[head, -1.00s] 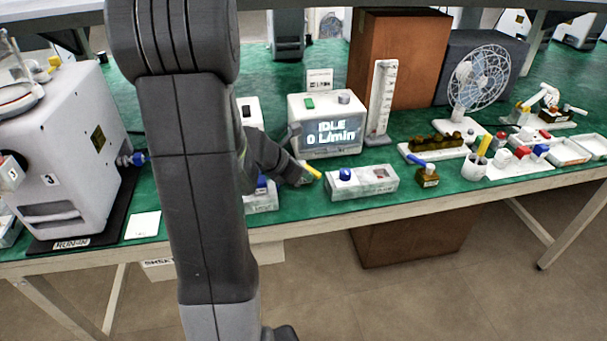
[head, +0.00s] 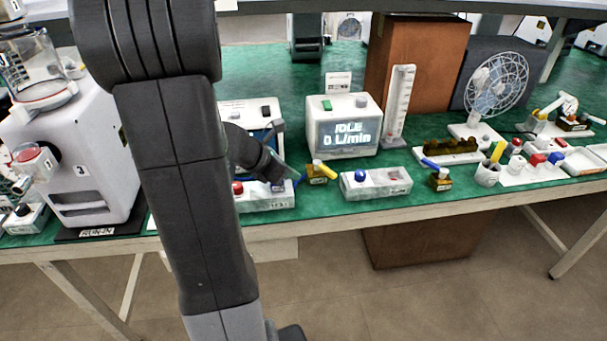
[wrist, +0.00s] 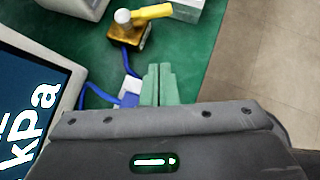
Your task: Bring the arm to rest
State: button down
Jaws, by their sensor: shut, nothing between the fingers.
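My gripper (wrist: 158,84) is shut and empty, its two green fingers side by side in the wrist view. In the head view the gripper (head: 293,173) hangs over the bench, partly behind my own arm. Close by it is a brass valve with a yellow lever (head: 320,172), which also shows in the wrist view (wrist: 140,28). A blue fitting with a blue tube (wrist: 127,97) lies just left of the fingers in the wrist view. I cannot tell whether the fingers touch it.
A flow meter box (head: 345,122) reads IDLE, 0 L/min. A screen reading kPa (wrist: 35,100) stands left in the wrist view. A white block with a blue knob (head: 376,183) is right of the valve. A large machine (head: 80,150) stands left. Floor is open in front.

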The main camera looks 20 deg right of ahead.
jog(key=shift+s+p+v, duration=0.2)
jog(key=shift+p+v, duration=0.1)
jog(key=shift+v, duration=1.95)
jog(key=shift+f, duration=0.1)
jog(key=b+x, duration=0.1)
jog(key=x, duration=0.3)
jog(key=b+x, duration=0.1)
jog(key=x, duration=0.4)
jog(key=shift+w+f, duration=0.1)
jog(key=shift+w, duration=0.15)
jog(key=d, duration=0.1)
jog(key=w+d, duration=0.1)
jog(key=d, duration=0.3)
jog(key=shift+w+f, duration=0.25)
jog(key=shift+s+d+b, duration=0.2)
jog(key=shift+b, duration=0.1)
jog(key=shift+s+r, duration=0.1)
jog(key=shift+s, duration=0.15)
